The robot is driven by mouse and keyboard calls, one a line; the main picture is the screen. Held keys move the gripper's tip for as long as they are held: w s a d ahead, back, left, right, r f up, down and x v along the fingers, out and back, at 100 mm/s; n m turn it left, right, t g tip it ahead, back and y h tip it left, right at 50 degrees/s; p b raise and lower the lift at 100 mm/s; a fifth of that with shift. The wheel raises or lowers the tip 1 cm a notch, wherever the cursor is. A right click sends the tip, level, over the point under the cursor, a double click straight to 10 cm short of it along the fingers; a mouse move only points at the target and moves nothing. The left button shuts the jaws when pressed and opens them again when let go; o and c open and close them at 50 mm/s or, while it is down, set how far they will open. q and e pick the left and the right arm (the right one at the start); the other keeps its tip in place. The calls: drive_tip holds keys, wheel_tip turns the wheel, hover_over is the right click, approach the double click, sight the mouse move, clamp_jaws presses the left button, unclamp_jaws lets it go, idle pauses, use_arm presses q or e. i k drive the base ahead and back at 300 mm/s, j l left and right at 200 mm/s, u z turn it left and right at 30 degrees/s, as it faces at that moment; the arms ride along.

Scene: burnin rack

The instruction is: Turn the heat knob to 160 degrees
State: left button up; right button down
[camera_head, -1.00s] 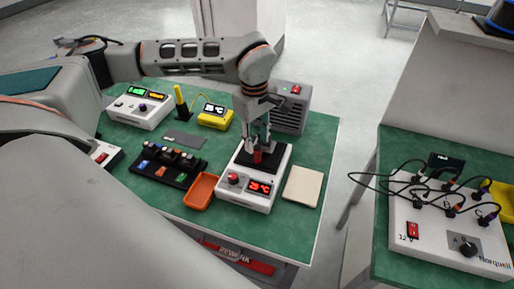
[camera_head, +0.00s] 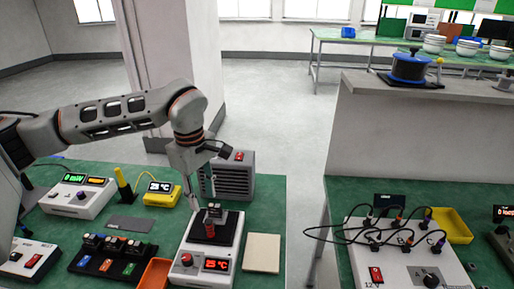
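The white hot plate (camera_head: 200,275) stands on the green bench, with a black heating plate (camera_head: 230,229) on top. Its red round knob (camera_head: 187,259) is at the front left, beside a lit red display (camera_head: 216,265) that seems to read 25 °C. The knob's pointer is too small to read. A small black and red part (camera_head: 213,212) sits upright on the heating plate. My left gripper (camera_head: 204,194) points down just above this part, its fingers apart and seemingly empty. It is behind and above the knob, not touching it. My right gripper is not in view.
An orange tray (camera_head: 155,274) is left of the hot plate, a cream pad (camera_head: 262,253) right of it. A black rack of small modules (camera_head: 112,258) is farther left. A grey vented box (camera_head: 234,177) stands behind. A second bench holds a cabled white box (camera_head: 395,268).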

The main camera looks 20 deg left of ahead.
sight(187, 261)
drive_tip(key=k, duration=1)
